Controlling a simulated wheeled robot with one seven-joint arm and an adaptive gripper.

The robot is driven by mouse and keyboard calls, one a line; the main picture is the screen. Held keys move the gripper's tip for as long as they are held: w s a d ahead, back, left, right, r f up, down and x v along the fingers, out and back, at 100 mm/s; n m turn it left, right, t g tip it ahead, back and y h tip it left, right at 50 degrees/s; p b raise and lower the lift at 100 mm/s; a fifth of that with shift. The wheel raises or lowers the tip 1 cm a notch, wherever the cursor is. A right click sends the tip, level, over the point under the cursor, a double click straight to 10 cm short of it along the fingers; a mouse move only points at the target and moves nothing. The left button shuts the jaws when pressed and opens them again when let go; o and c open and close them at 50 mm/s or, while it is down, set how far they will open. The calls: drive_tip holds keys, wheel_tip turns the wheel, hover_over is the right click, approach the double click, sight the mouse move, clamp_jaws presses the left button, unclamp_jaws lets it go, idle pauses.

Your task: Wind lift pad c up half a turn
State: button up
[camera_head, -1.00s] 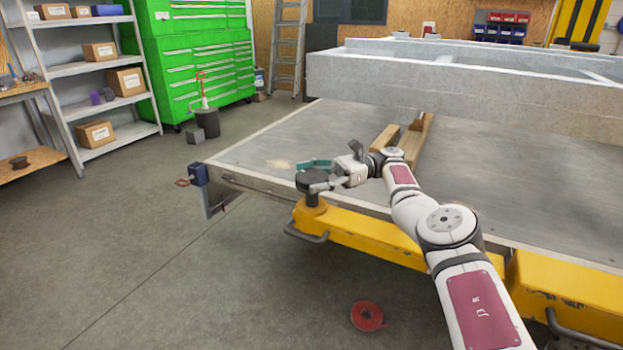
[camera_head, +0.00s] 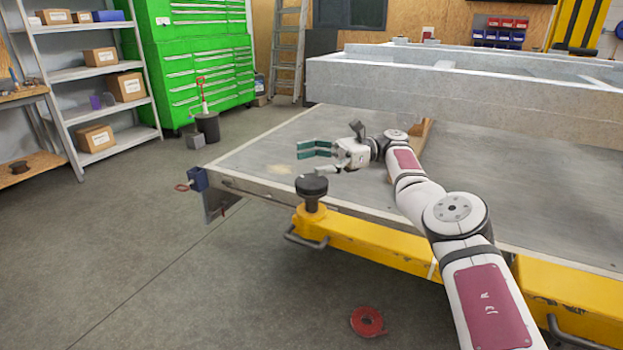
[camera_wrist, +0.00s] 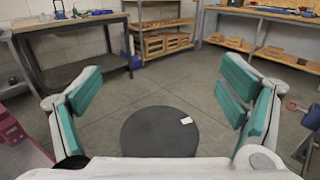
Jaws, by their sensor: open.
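The lift pad, a dark round disc (camera_head: 311,185) on a short yellow post, stands at the left end of the yellow lift beam (camera_head: 375,243). No letter shows on it, so I cannot tell whether it is pad c. My gripper (camera_head: 318,158) has teal finger pads and is open and empty, just above and behind the disc in the head view. In the wrist view, the disc (camera_wrist: 158,134) lies low in the picture between the spread fingers (camera_wrist: 162,85), touching neither as far as I can see. A small white mark (camera_wrist: 187,120) shows near its upper right edge.
The flat grey metal bed (camera_head: 270,150) lies behind the disc, with the grey trailer frame (camera_head: 430,82) above it at the right. A blue fitting (camera_head: 198,178) sits at the bed's left corner. A red coil (camera_head: 367,321) lies on the open floor.

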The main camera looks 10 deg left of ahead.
drive_tip(key=shift+r, duration=1.6)
